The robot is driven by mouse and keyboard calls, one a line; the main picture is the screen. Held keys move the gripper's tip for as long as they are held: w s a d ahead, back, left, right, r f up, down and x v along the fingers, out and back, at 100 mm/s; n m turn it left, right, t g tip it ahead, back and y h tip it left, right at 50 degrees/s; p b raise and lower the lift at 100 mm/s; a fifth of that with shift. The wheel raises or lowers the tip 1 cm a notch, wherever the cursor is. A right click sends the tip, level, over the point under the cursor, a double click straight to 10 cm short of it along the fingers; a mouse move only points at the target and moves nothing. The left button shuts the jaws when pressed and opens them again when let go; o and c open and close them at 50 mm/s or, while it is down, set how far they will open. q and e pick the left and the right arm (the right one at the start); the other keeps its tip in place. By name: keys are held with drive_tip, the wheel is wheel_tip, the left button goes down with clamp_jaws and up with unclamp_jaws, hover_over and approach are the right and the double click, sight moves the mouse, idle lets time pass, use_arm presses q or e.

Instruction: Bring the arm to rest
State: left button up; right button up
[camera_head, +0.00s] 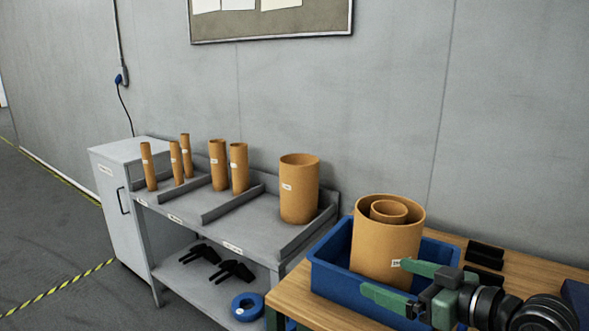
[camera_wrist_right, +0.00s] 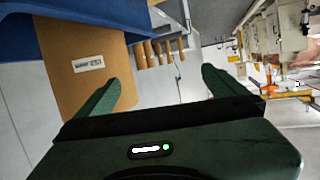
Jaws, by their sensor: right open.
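My right gripper (camera_head: 388,281) has green fingers and comes in from the lower right in the head view. Its fingers are apart with nothing between them. It is in front of a large cardboard tube (camera_head: 385,245) that stands upright in a blue bin (camera_head: 330,277), with a smaller tube (camera_head: 389,211) inside it. In the right wrist view the two fingers (camera_wrist_right: 160,88) are spread, and the large tube (camera_wrist_right: 85,85) with its white label is at the left, beside the left finger. I cannot tell whether that finger touches the tube. My left gripper is not in view.
The bin stands on a wooden table (camera_head: 290,296). Black blocks (camera_head: 485,254) lie at its back right. A grey shelf (camera_head: 230,212) to the left holds several upright tubes, with black tools (camera_head: 232,270) and a blue roll (camera_head: 247,307) below. A grey cabinet (camera_head: 115,190) stands farther left.

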drive_tip(key=s+f+m+g+h, duration=0.15)
drive_tip(key=s+f, duration=0.35)
drive_tip(key=f, duration=0.5)
drive_tip(key=s+f+m+g+h, duration=0.1)
drive_tip(key=s+f+g+h, duration=0.2)
drive_tip(key=f, duration=0.7)
drive_tip(key=s+d+f+m+g+h, duration=0.1)
drive_tip(key=s+f+g+h, duration=0.1)
drive_tip(key=s+f, duration=0.6)
drive_tip(key=s+d+f+m+g+h, duration=0.1)
drive_tip(key=s+f+m+g+h, duration=0.15)
drive_tip(key=s, duration=1.05)
wheel_tip(320, 180, down, 26)
drive_tip(key=n, duration=0.1)
drive_tip(key=s+d+f+g, duration=0.1)
drive_tip(key=s+d+f, duration=0.2)
drive_tip(key=s+f, duration=1.4)
drive_tip(key=shift+s+g, duration=0.15)
drive_tip(key=shift+g, duration=0.25)
